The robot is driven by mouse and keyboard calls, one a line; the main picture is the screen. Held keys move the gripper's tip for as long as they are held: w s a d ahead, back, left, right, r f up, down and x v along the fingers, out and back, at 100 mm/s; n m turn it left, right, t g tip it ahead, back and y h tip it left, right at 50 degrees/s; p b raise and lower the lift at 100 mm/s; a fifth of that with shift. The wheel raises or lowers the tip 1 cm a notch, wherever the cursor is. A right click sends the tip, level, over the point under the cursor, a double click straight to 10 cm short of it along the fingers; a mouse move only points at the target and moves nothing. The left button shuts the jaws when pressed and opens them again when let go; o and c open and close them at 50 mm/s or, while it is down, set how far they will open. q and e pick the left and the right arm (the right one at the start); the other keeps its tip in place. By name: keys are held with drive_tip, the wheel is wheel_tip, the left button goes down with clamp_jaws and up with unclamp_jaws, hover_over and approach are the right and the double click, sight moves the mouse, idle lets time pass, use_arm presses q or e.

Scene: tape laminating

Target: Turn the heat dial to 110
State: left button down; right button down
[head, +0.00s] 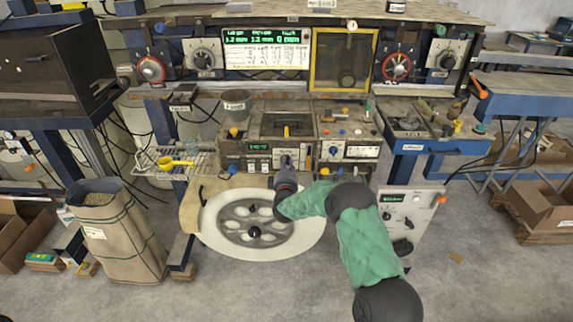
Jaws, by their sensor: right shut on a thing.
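My right gripper (286,163) reaches up to the lower front panel (258,149) of the laminating machine, its arm in a green sleeve coming from the lower right. It is shut on a small dial on this panel, which its fingers and wrist hide almost fully. I take it for the heat dial; its pointer and scale cannot be read. A small green display (258,146) lies just left of the gripper, too small to read. My left gripper is not in view.
A white-rimmed round wheel (215,222) stands below the panel, under my right wrist. A grey control box (408,212) is right of the arm. A filled sack (120,235) stands at left. Red-rimmed dials (151,69) and a yellow frame (342,60) are higher up.

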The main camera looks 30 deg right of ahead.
idle(0.5)
drive_tip(key=c, duration=1.1)
unclamp_jaws()
drive_tip(key=v, duration=1.2)
drive_tip(key=shift+f, duration=0.1)
